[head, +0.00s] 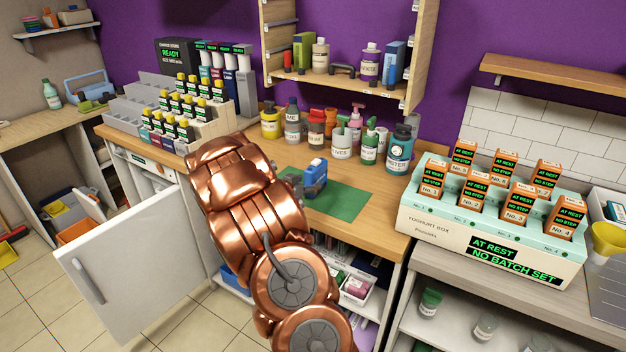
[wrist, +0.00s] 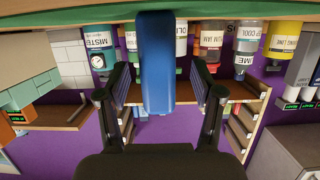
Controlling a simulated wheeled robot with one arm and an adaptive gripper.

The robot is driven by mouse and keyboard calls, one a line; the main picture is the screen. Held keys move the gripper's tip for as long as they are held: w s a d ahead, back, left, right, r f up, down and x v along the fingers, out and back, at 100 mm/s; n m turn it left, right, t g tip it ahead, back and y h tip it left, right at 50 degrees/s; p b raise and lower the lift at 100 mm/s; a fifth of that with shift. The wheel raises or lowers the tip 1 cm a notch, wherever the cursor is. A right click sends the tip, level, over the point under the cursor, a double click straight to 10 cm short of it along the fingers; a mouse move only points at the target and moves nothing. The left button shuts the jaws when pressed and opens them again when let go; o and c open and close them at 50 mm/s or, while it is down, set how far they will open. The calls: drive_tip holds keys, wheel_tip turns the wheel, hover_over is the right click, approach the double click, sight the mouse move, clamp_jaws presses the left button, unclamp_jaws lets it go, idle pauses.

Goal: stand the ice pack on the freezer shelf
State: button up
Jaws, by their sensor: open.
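A blue block with a pale label, which I take to be the ice pack (head: 316,176), stands upright on a green mat (head: 342,205) on the wooden counter. In the upside-down wrist view the blue block (wrist: 155,60) is between the two fingers of my gripper (wrist: 160,78). The gripper is open, with a gap on both sides of the block. In the head view my copper arm hides most of the gripper. A white appliance door (head: 130,262) hangs open under the counter at left, apparently the freezer's. The freezer shelf is mostly hidden by the door and arm.
Several bottles and jars (head: 340,138) stand behind the mat. A stepped rack of small items (head: 185,110) is at the counter's left. A pale yoghurt box (head: 450,228) with orange cartons stands at right. A wall shelf (head: 345,83) is above. Tiled floor (head: 60,318) is free at lower left.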

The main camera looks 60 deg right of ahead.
drive_tip(key=shift+p+x, duration=0.5)
drive_tip(key=shift+x, duration=1.25)
drive_tip(key=shift+s, duration=0.1)
clamp_jaws()
